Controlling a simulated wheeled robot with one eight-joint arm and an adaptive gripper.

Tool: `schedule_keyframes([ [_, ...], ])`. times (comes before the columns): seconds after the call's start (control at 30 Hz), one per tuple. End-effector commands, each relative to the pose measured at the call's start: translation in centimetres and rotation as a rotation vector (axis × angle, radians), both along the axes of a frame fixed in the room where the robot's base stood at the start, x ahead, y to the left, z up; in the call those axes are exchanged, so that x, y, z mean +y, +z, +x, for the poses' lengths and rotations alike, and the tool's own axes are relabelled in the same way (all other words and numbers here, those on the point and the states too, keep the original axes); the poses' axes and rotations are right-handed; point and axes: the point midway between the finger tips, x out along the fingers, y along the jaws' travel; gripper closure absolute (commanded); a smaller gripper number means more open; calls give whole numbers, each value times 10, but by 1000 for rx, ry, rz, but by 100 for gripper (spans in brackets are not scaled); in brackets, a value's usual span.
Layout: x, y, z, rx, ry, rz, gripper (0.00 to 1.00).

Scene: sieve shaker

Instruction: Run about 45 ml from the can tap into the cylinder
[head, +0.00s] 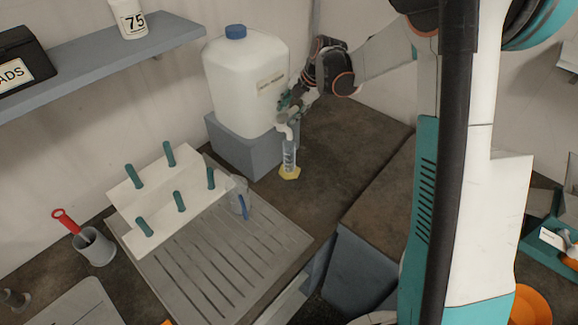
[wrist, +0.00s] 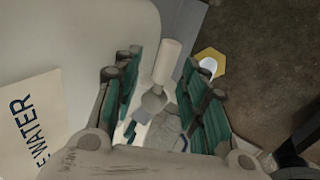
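The white water can (head: 248,85) with a blue cap stands on a grey block, its label partly visible. Its pale tap (head: 284,128) sticks out low on the side facing my gripper (head: 292,103). In the wrist view, the tap (wrist: 167,62) shows between the teal finger pads of my gripper (wrist: 162,108). The fingers are apart, with gaps beside the tap. The clear cylinder (head: 289,157), with blue marks and a yellow six-sided base, stands upright under the tap. It also shows from above in the wrist view (wrist: 208,66). Its water level cannot be told.
The grey block (head: 245,152) is beside the cylinder. A white peg rack (head: 160,195) with teal pegs, a grooved drainboard (head: 225,262) and a small clear beaker (head: 239,197) are to the front left. The brown counter (head: 350,145) right of the cylinder is clear. A shelf (head: 100,65) hangs upper left.

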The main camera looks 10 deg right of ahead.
Motion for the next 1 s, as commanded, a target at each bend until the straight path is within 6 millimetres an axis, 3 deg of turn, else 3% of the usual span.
schedule_keyframes([
  [0.37,-3,6,-2,0,-2,0,59],
  [0.8,-24,78,-33,1,-2,-1,59],
  [1.0,-31,100,-42,0,-2,0,59],
])
